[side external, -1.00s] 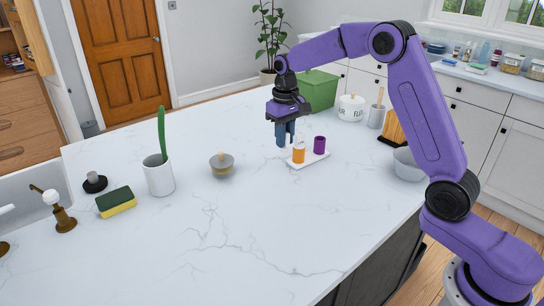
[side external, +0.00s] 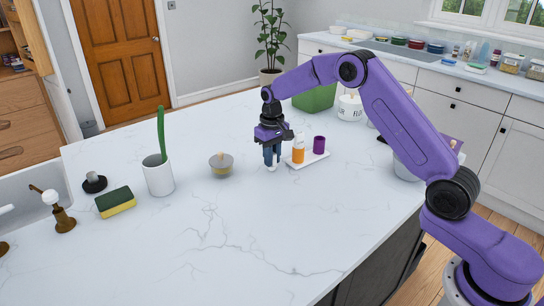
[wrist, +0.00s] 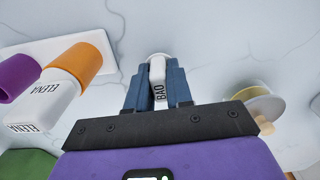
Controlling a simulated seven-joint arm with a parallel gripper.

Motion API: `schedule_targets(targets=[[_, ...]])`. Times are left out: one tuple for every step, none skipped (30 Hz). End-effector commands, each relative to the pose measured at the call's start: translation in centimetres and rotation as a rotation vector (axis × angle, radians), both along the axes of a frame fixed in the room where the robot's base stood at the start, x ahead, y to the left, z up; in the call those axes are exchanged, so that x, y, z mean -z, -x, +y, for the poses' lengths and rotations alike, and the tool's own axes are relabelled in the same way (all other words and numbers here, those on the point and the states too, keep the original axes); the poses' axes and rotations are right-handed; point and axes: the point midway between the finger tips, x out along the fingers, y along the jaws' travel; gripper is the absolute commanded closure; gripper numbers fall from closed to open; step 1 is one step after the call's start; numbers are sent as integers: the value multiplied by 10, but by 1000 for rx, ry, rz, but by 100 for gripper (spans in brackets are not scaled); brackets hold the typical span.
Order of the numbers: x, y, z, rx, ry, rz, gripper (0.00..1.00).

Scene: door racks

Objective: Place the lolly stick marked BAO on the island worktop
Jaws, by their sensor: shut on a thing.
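The lolly stick marked BAO (wrist: 158,75) is white and stands between my gripper's blue fingers, its black letters facing the wrist camera. My gripper (side external: 271,160) is shut on it, pointing down, just left of the small white tray in the side view. A white tip (side external: 271,168) shows below the fingers, close to the island worktop (side external: 220,225); I cannot tell whether it touches. In the wrist view my gripper (wrist: 154,90) hides part of the stick.
The white tray (side external: 316,158) holds an orange piece (side external: 298,156) and a purple piece (side external: 319,145); white parts there read ELENA. A green box (side external: 316,98) stands behind. The front worktop is clear.

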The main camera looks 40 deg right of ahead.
Motion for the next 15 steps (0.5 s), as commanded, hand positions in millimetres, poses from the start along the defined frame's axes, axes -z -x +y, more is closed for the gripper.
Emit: schedule_targets(targets=[[0, 0, 0, 0, 0, 0, 100], [0, 0, 0, 0, 0, 0, 100], [0, 0, 0, 0, 0, 0, 100], [0, 0, 0, 0, 0, 0, 100], [0, 0, 0, 0, 0, 0, 100], [1, 0, 0, 0, 0, 0, 100], [2, 0, 0, 0, 0, 1, 100], [3, 0, 0, 0, 0, 1, 100], [3, 0, 0, 0, 0, 0, 70], [3, 0, 0, 0, 0, 0, 60], [3, 0, 0, 0, 0, 0, 54], [3, 0, 0, 0, 0, 0, 54], [3, 0, 0, 0, 0, 0, 54], [2, 0, 0, 0, 0, 0, 54], [2, 0, 0, 0, 0, 0, 54]])
